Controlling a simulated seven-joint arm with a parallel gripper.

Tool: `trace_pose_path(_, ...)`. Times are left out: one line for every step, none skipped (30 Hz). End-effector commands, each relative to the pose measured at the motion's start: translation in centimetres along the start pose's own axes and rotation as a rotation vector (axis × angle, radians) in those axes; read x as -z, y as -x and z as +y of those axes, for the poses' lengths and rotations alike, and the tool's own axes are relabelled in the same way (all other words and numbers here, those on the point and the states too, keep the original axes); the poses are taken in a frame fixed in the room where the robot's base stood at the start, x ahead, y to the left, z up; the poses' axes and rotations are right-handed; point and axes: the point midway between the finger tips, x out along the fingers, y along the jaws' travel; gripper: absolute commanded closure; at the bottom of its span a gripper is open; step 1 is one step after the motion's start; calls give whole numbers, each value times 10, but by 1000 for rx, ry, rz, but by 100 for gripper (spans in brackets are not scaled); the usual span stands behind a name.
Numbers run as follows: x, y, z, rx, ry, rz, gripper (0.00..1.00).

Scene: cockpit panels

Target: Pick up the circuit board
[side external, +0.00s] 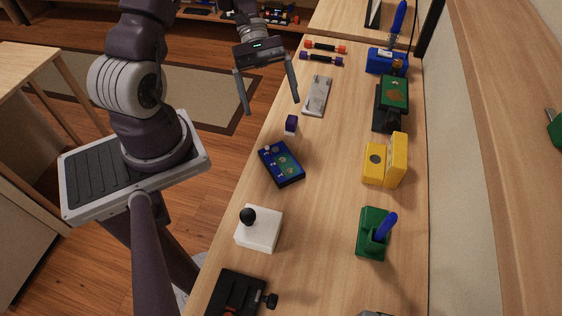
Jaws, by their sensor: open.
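A green board with small coloured parts (395,92) looks like the circuit board. It rests tilted on a black stand (388,120) toward the right side of the wooden bench. A dark blue panel with green and gold patches (281,163) lies near the bench's left edge; I cannot tell whether it is also a circuit board. My gripper (271,107) is open and empty, its fingers pointing down. It is at the left edge of the bench, above and to the left of the blue panel in the picture, and well left of the green board.
A grey plate (316,95) and a small purple-and-white block (291,125) are near my gripper. A blue device (387,61), a yellow box (385,162), a green holder with a blue handle (372,235) and a white joystick box (258,230) stand on the bench. The bench's middle strip is clear.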

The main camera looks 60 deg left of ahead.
Motion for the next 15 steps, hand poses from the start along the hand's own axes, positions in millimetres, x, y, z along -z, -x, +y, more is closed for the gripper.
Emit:
trace_pose_path(20, -10, -9, -49, 80, -70, 9)
trace_pose_path(30, -15, -13, -77, 120, -105, 9)
trace_pose_path(40, -22, -18, -110, 164, -142, 9)
trace_pose_path(47, -26, -21, -130, 191, -167, 9)
trace_pose_path(52, -30, -24, -147, 213, -187, 9)
trace_pose_path(57, -33, -26, -163, 234, -206, 9)
trace_pose_path(59, -36, -27, -173, 245, -215, 9)
trace_pose_path(60, -38, -28, -179, 252, -222, 9)
trace_pose_path(60, -44, -27, -182, 257, -228, 9)
trace_pose_path(59, -50, -26, -182, 259, -230, 9)
trace_pose_path(57, -56, -25, -181, 259, -232, 9)
trace_pose_path(55, -66, -23, -179, 258, -232, 9)
trace_pose_path(54, -72, -22, -179, 258, -231, 9)
trace_pose_path(52, -79, -20, -179, 258, -230, 9)
trace_pose_path(50, -87, -19, -178, 258, -231, 9)
